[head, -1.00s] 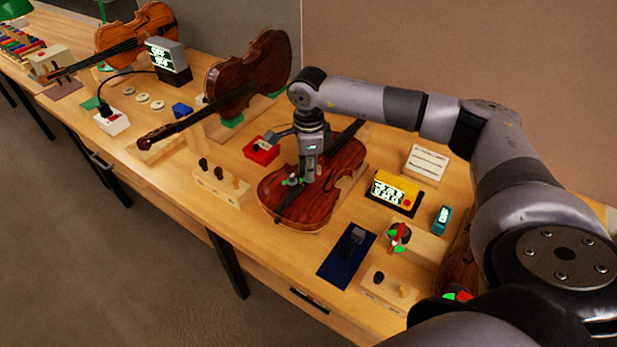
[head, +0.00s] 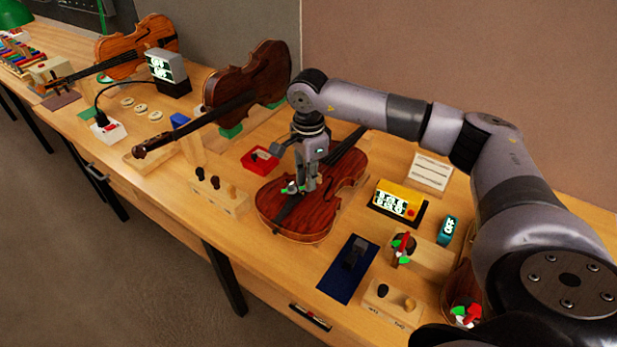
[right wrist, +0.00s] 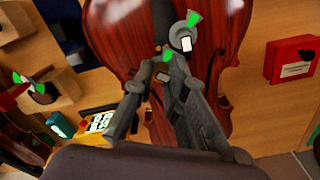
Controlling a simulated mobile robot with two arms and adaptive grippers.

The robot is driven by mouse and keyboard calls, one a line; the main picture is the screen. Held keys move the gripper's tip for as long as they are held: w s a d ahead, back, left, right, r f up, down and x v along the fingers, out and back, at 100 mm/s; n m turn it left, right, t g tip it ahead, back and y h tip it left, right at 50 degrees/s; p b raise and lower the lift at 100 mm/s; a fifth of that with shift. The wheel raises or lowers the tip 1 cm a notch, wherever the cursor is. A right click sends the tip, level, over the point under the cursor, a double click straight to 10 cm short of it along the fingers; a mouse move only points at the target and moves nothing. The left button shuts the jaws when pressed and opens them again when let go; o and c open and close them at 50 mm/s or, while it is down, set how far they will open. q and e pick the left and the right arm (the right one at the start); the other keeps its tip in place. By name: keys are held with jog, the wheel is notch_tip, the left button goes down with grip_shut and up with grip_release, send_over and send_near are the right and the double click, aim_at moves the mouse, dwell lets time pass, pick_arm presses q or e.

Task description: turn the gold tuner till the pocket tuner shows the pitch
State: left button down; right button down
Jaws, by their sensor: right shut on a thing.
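The reddish-brown violin (head: 292,215) lies on its back on the bench. My right gripper (head: 300,188) points down over its lower end and is shut on a small part there, taken to be the gold tuner (right wrist: 162,74). The fingers hide most of this part. Beside the fingertips in the right wrist view is a grey round piece (right wrist: 186,38) with a green pointer. A small teal device (head: 449,229) with a lit screen, likely the pocket tuner, stands right of the violin; its reading is too small to tell. My left gripper is not in view.
A yellow device (head: 397,200) with a lit screen stands right of the violin, before a white card (head: 431,171). A wooden peg block (head: 217,196) and a dark blue mat (head: 347,268) lie near the front.

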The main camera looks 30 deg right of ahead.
jog(key=shift+w+r, duration=0.15)
jog(key=shift+r, duration=0.05)
jog(key=c, duration=1.6)
grip_release()
jog(key=shift+f, duration=0.15)
notch_tip(320, 180, up, 12)
